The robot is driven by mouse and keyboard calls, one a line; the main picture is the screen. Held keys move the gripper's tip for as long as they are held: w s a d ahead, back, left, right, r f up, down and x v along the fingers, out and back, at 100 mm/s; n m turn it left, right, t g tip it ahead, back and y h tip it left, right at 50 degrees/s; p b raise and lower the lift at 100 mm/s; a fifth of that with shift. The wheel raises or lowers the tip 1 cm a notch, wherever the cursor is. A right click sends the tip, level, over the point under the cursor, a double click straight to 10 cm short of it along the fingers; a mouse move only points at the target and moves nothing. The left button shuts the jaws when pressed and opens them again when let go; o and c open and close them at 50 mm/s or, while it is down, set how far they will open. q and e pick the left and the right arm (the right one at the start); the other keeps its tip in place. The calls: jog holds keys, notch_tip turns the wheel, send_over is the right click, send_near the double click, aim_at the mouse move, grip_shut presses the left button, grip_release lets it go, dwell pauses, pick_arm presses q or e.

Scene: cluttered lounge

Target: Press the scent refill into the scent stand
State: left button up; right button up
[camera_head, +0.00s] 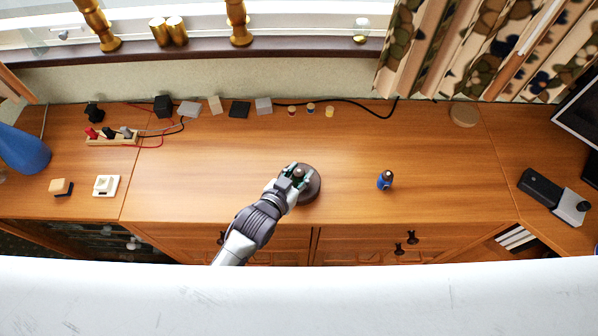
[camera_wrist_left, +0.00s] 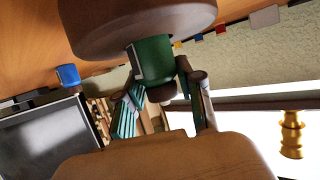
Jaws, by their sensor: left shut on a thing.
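The scent stand is a round dark brown base (camera_head: 313,189) on the wooden cabinet top. It fills the top of the left wrist view (camera_wrist_left: 110,25). The scent refill is a green cylinder (camera_wrist_left: 154,58) with a dark knob. My left gripper (camera_head: 297,175) is over the stand, shut on the refill near its knob end. The refill's other end meets the stand near its middle; how deep it sits is hidden. A blue refill-like bottle (camera_head: 385,181) with a dark top stands upright to the right, also in the left wrist view (camera_wrist_left: 67,75). My right gripper is not in view.
Small blocks (camera_head: 239,109) and little jars (camera_head: 329,111) line the back wall with a black cable. A power strip (camera_head: 112,136) and a white switch (camera_head: 106,185) are at left. A black and grey device (camera_head: 553,195) is at right. The cabinet's middle is mostly clear.

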pick_arm(q)
jog(key=shift+f+b, duration=0.45)
jog(key=shift+f, duration=0.35)
jog(key=o, duration=1.2)
jog(key=v, duration=1.2)
jog(key=shift+a, duration=0.1)
